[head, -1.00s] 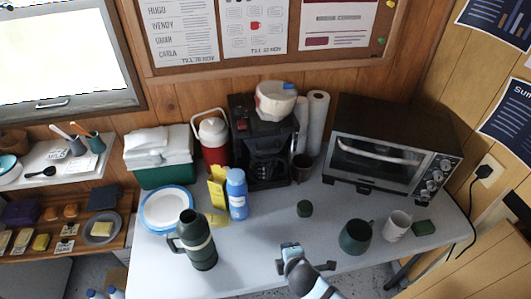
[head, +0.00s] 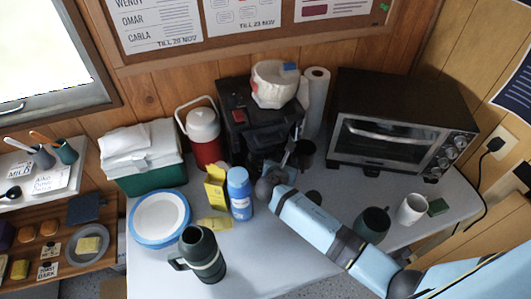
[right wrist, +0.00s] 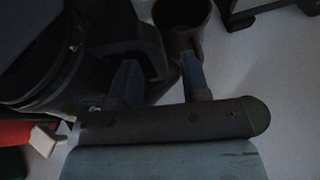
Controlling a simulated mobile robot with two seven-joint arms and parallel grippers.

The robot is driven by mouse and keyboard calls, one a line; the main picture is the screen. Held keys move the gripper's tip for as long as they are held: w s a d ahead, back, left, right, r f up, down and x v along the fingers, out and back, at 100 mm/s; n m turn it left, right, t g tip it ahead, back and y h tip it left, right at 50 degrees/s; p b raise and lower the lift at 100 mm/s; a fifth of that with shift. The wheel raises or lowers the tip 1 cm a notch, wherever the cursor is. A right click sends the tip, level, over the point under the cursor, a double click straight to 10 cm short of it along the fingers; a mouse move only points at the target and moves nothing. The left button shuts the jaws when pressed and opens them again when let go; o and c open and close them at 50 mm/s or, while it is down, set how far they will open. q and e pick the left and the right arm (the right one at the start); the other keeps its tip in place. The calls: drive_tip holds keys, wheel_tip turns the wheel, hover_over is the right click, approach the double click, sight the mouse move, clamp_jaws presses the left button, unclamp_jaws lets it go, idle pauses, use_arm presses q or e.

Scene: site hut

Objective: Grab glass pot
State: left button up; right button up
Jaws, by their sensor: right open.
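The glass pot (head: 256,160) sits dark inside the black coffee maker (head: 240,110), partly hidden by my right gripper in the head view. In the right wrist view the pot (right wrist: 35,75) fills the upper left, with its dark handle (right wrist: 150,42) pointing toward my gripper. My right gripper (head: 287,158) is open in front of the coffee maker. In the right wrist view its two fingers (right wrist: 160,72) are spread at the near end of the handle; I cannot tell whether they touch it. My left gripper is not in view.
A brown cup (head: 305,152) stands close right of the gripper, also near the right fingertip in the wrist view (right wrist: 183,22). A blue bottle (head: 240,195) and yellow box (head: 215,185) stand left. The toaster oven (head: 400,130) is right.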

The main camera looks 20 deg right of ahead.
drive_tip(key=shift+x, duration=1.5)
clamp_jaws()
drive_tip(key=shift+r, duration=0.15)
drive_tip(key=shift+r, duration=0.65)
drive_tip(key=s+a, duration=0.1)
drive_tip(key=s, duration=1.6)
drive_tip(key=shift+s, duration=0.4)
